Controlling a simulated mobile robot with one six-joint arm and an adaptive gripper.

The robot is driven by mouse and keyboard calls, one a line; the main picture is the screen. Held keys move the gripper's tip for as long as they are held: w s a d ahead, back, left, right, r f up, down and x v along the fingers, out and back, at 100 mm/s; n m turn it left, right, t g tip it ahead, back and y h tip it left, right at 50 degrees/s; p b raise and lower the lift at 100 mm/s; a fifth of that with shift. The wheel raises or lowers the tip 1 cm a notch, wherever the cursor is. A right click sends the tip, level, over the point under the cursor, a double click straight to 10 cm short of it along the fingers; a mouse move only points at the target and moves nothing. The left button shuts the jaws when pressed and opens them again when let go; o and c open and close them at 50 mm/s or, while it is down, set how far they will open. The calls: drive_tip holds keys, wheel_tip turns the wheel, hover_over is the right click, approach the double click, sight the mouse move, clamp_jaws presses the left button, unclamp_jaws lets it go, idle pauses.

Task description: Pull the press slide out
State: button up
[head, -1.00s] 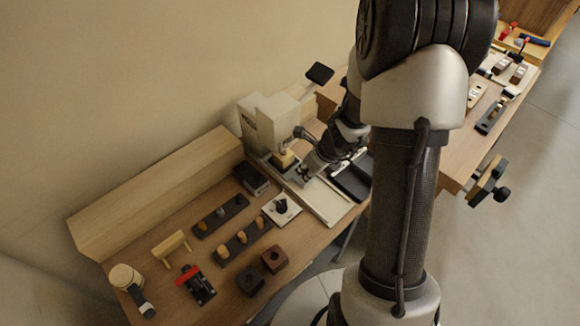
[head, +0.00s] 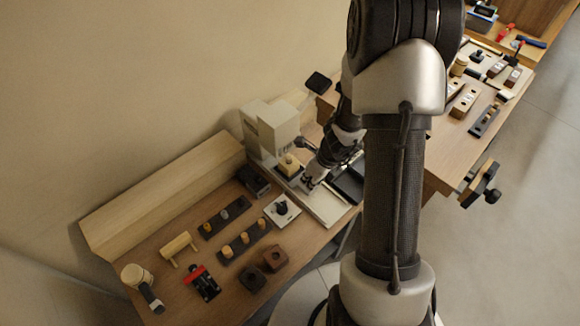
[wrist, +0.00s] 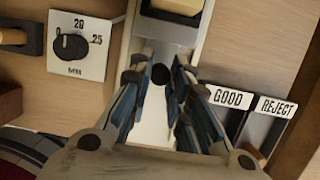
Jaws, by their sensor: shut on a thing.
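The press (head: 277,128), a pale block-shaped machine, stands at the back of the bench. Its pale slide carries a light wooden block (head: 289,164) just in front of the press head. In the wrist view the wooden block (wrist: 184,5) is at the top edge, and the slide's round black knob (wrist: 160,75) is between my fingers. My gripper (wrist: 162,82) is shut on the knob, above the pale press base (head: 325,206). In the head view my gripper (head: 309,181) is at the slide's front end, and the knob is hidden there.
A dial plate (head: 282,209) lies left of the base. Dark GOOD (wrist: 229,108) and REJECT (wrist: 268,118) trays lie to its right. Racks of pegs, dark blocks and a red clamp (head: 200,282) occupy the left bench. The base's front stretch is clear.

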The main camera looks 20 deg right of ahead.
drive_tip(key=shift+s+d+p, duration=0.1)
drive_tip(key=shift+s+p, duration=0.15)
drive_tip(key=shift+p, duration=0.25)
drive_tip(key=shift+s+d+g+p, duration=0.1)
drive_tip(key=shift+s+g+p, duration=0.2)
drive_tip(key=shift+p, duration=0.4)
drive_tip(key=shift+s, duration=0.1)
drive_tip(key=shift+s+d+g+h+p, duration=0.15)
drive_tip(key=shift+s+d+g+p, duration=0.2)
drive_tip(key=shift+p, duration=1.2)
drive_tip(key=shift+s+g+h+p, duration=0.15)
drive_tip(key=shift+s+p, duration=0.3)
drive_tip(key=shift+p, duration=1.05)
drive_tip(key=p, duration=0.4)
drive_tip(key=shift+s+d+r+g, duration=0.1)
drive_tip(key=shift+s+d+g, duration=0.1)
drive_tip(key=shift+s+g, duration=0.15)
drive_tip(key=shift+s+d+p, duration=0.15)
drive_tip(key=shift+s+p, duration=0.25)
drive_tip(key=shift+p, duration=1.35)
drive_tip(key=shift+s, duration=0.1)
